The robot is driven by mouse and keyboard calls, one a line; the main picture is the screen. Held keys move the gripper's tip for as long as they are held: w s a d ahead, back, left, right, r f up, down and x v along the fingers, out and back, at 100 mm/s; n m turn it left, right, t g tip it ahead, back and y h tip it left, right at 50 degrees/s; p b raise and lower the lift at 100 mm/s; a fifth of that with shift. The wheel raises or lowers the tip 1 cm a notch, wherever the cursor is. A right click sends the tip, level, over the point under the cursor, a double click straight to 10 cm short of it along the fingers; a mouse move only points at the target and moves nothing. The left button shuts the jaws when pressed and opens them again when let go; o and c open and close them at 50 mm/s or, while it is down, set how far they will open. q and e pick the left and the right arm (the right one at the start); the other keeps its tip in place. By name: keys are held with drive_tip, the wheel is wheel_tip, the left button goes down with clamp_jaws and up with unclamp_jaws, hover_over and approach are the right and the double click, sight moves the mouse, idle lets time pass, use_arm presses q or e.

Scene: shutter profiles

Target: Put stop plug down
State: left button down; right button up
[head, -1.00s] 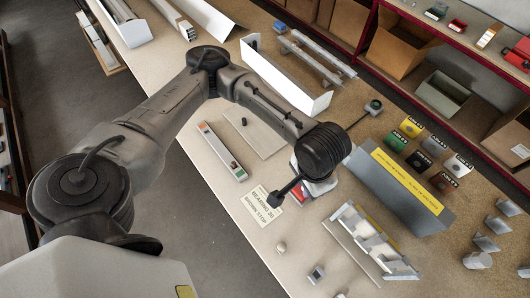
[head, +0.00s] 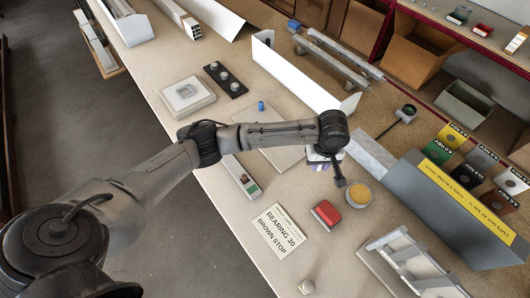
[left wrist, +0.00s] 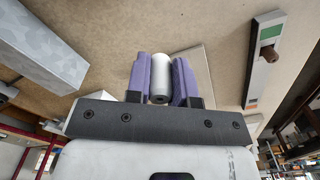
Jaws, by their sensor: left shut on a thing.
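My left gripper (head: 326,162) is low over the bench, mostly hidden in the head view under its dark wrist. In the left wrist view its purple fingers (left wrist: 160,82) are shut on a pale grey cylinder, the stop plug (left wrist: 162,76), one on each side. A flat beige plate (head: 285,146) lies beside and partly under the gripper; its edge also shows in the left wrist view (left wrist: 196,62). Whether the plug touches any surface cannot be told. A printed card (head: 280,231) reads "BEARING 30 BROWN STOP". My right gripper is not in view.
A small blue cylinder (head: 262,106) stands at the plate's far edge. A red pad (head: 326,213) and yellow disc (head: 358,195) lie near the gripper.

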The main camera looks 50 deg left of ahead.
use_arm(q)
drive_tip(key=a+f+n, duration=0.1)
drive_tip(key=a+n, duration=0.2)
drive_tip(key=a, duration=0.1)
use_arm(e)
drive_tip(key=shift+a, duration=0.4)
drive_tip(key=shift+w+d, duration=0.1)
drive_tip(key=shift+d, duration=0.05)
use_arm(q)
drive_tip(key=n+b, duration=0.1)
drive_tip(key=n, duration=0.1)
hover_over(281, 158)
wheel_tip(281, 158, down, 7)
drive_tip(key=shift+f, duration=0.1)
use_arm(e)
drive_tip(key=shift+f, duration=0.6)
use_arm(q)
drive_tip(key=shift+f+b, duration=0.4)
drive_tip(key=shift+f, duration=1.4)
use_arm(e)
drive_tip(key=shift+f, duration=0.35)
use_arm(q)
drive_tip(key=shift+f, duration=0.15)
drive_tip(key=shift+f, duration=0.1)
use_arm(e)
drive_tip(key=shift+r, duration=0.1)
